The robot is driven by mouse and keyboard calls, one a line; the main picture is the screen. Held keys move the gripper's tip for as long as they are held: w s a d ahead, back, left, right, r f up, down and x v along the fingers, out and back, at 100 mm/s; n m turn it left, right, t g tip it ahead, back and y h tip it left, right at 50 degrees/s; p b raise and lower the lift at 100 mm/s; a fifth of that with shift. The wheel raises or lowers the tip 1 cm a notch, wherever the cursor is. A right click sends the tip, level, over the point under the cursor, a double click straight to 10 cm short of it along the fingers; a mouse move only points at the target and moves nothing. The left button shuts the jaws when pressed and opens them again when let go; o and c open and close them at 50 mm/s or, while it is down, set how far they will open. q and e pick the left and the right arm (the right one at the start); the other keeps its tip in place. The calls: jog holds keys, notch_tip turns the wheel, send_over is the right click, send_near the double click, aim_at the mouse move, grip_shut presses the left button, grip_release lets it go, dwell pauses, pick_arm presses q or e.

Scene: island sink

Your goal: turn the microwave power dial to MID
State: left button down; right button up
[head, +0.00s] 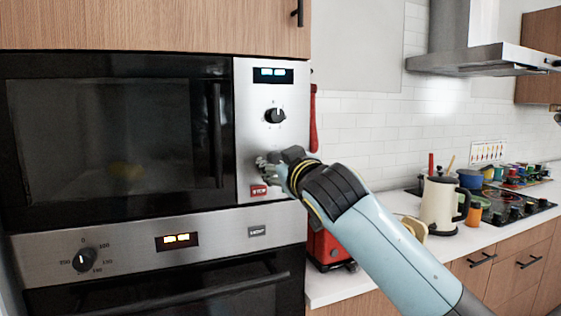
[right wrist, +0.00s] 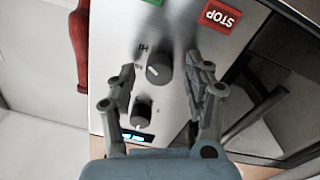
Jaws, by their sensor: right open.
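The microwave (head: 120,140) is built into the cabinet at the left, its door shut. Its steel control panel (head: 245,90) carries an upper black dial (head: 275,115) under the lit display. The right wrist view sees the panel upside down, with this dial (right wrist: 143,112) near the display. A second dial (right wrist: 158,68), with "HI" printed beside it, shows there too; my right gripper hides it in the head view. My right gripper (head: 266,167) is open in front of the panel. Its fingers (right wrist: 162,68) lie on either side of the second dial; I cannot tell if they touch it.
A red STOP button (head: 259,191) lies just below my gripper. An oven dial (head: 84,260) is further down. A red appliance (head: 328,249) stands close right of the oven.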

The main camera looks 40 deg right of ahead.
grip_shut()
dwell(0.3)
jog(key=shift+r+n+p, duration=0.1)
jog(key=shift+n+p, duration=0.9)
jog(key=shift+n, duration=0.2)
jog(key=n+p, duration=0.2)
jog(key=n, duration=0.1)
jog(key=shift+s+n, duration=0.1)
jog(key=shift+n, duration=0.2)
jog(key=n+p, duration=0.2)
jog(key=n, duration=0.2)
jog(key=shift+d+p, duration=0.1)
jog(key=shift+p, duration=0.3)
jog(key=shift+n+p, duration=0.4)
jog(key=shift+n, duration=0.5)
